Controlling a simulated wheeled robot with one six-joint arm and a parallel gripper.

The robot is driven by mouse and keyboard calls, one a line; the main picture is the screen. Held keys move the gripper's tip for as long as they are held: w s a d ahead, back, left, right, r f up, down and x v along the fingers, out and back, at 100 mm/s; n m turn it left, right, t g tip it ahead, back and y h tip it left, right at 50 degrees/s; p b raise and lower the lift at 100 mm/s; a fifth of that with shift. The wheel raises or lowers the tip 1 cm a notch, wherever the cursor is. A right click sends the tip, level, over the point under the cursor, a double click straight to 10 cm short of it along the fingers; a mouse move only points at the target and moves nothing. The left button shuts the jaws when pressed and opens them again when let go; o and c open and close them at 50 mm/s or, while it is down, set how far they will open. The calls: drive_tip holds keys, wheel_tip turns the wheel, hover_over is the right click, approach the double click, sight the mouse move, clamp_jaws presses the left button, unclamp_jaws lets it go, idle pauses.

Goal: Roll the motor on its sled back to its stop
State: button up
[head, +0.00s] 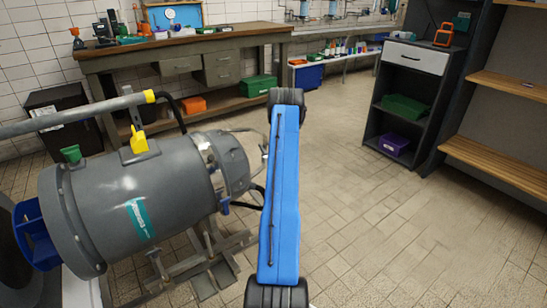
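The motor (165,195) is a large grey cylinder at the left, lying on its side, with a teal label and a yellow piece (138,140) on top. Its narrower right end (228,160) has a lighter metal ring. A blue part (36,232) shows at its left end. Below it is a metal sled frame (215,265), partly hidden by the motor. I cannot make out the sled's stop. My blue arm link crosses the middle of the view, close in front of the motor's right end. My gripper is not in view.
A grey bar with a yellow tip (75,114) runs above the motor. A wooden workbench (185,47) stands behind, with a green box (259,88) on its lower shelf. A dark shelf unit (408,100) and wooden shelves (500,160) are at the right. Tiled floor (400,230) is clear there.

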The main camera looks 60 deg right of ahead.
drive_tip(key=v, duration=1.4)
drive_tip(key=shift+s, duration=0.4)
